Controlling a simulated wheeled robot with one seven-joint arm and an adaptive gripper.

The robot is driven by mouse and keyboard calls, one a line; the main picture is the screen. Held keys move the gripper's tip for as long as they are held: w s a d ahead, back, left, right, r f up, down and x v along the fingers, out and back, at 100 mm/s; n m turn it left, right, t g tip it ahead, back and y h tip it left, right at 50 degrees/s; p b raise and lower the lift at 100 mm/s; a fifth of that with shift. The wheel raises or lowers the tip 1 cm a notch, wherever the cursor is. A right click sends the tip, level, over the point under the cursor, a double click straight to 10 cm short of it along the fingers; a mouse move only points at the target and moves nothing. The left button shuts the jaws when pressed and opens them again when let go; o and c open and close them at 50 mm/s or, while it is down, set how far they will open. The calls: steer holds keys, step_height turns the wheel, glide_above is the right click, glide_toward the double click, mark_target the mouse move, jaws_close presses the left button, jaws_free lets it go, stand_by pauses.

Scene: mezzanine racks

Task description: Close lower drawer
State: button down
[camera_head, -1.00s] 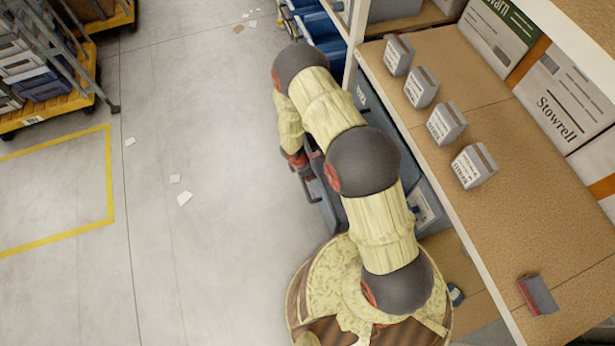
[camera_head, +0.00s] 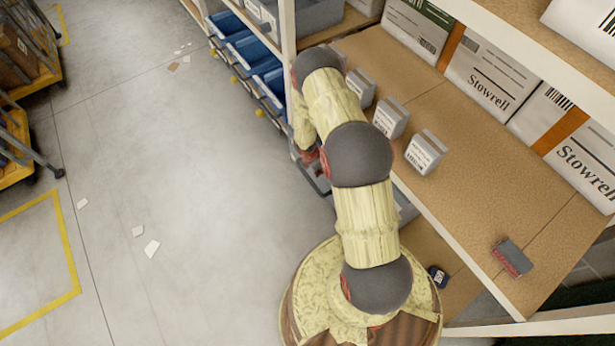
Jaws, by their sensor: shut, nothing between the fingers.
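The lower drawer (camera_head: 318,178) is mostly hidden behind my arm. Only a small grey part with a dark edge shows at the left side of the arm, at the shelf front. How far it stands out cannot be made out. My gripper (camera_head: 309,160) points down at the drawer's front, small and partly covered by my forearm. It looks shut, with nothing seen in it. Whether it touches the drawer front is hidden.
Blue bins (camera_head: 247,52) line the lower rack at the back. Several grey labelled boxes (camera_head: 425,152) stand on the brown shelf (camera_head: 480,190) to the right, with a grey-red box (camera_head: 511,258) near its front. The floor (camera_head: 190,200) on the left is mostly clear.

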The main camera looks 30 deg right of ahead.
steer(key=shift+d, duration=0.9)
steer(key=shift+a, duration=0.15)
